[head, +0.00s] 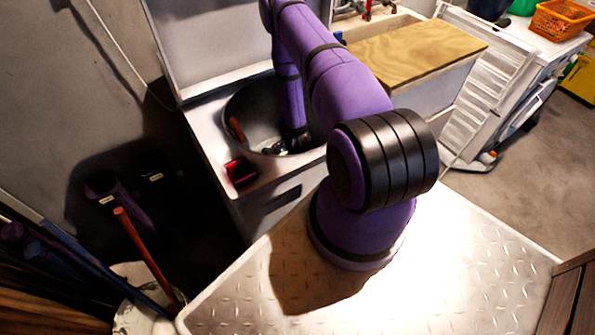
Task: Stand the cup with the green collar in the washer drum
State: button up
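The washer (212,135) stands at the centre left with its lid (205,45) raised. Its round drum (240,105) is open at the top. My arm reaches down into the drum, and my gripper (272,148) is low inside it, small, dark and partly hidden by the arm. I cannot tell whether its fingers are open or shut, or whether they hold anything. No cup with a green collar can be made out; the arm hides part of the drum. An orange-red thing (236,128) shows at the drum's left side.
A dark red box-like thing (240,171) sits on the washer's front left top. A wooden board (415,50) covers a cabinet to the right. A bucket (140,300) with long handles stands at lower left. An orange basket (560,19) is far right, beyond open floor (480,210).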

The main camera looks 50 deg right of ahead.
jog(key=shift+f, duration=0.15)
jog(key=shift+f, duration=0.25)
jog(key=c, duration=0.4)
